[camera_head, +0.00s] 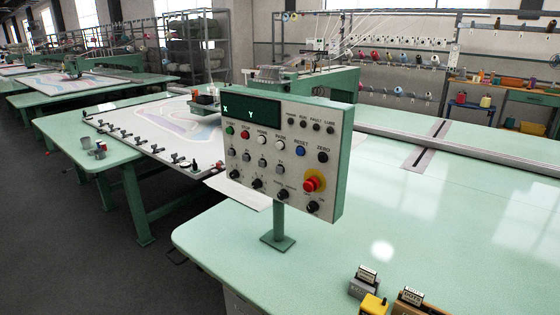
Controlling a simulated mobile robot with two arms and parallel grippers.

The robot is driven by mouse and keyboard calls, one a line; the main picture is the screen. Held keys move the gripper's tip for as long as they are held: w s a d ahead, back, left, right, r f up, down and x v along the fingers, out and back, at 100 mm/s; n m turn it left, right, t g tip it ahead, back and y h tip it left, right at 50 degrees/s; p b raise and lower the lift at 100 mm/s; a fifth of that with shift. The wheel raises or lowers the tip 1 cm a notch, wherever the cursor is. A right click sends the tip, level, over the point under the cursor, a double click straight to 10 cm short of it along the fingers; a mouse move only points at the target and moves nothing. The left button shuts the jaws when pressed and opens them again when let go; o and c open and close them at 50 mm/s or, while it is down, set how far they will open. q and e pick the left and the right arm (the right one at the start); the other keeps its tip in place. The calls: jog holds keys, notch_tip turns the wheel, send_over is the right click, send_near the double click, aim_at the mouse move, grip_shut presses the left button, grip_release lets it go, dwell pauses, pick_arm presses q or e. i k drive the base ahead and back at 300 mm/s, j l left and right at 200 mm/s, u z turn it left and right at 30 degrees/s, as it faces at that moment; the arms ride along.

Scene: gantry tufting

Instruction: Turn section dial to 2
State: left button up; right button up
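A pale control panel (331,190) stands upright on a green post, facing me. It has a dark display (252,109) with X and Y on it, and a row of push buttons below that includes a blue one (300,151) under RESET. Under the buttons are small grey toggles or knobs (262,162) and a bottom row of black knobs, among them one at the left (234,174), one further along (257,183) and one near the right (283,194). Their labels and pointer settings are too small to read, so I cannot tell which is the section dial. Neither gripper shows.
A red emergency stop (312,185) on yellow sits beside the knobs. The green table (420,240) is mostly clear around the post. Small labelled blocks (364,282) lie at its front edge. A clamped frame (150,125) is behind left; thread cones (403,57) stand at the back.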

aim_at(257, 183)
jog(key=j+z, duration=0.15)
jog(key=z, duration=0.3)
jog(key=i+j+z, duration=0.2)
jog(key=j+z, duration=0.15)
jog(key=j, duration=0.5)
jog(key=j+z, duration=0.3)
jog(key=j, duration=0.6)
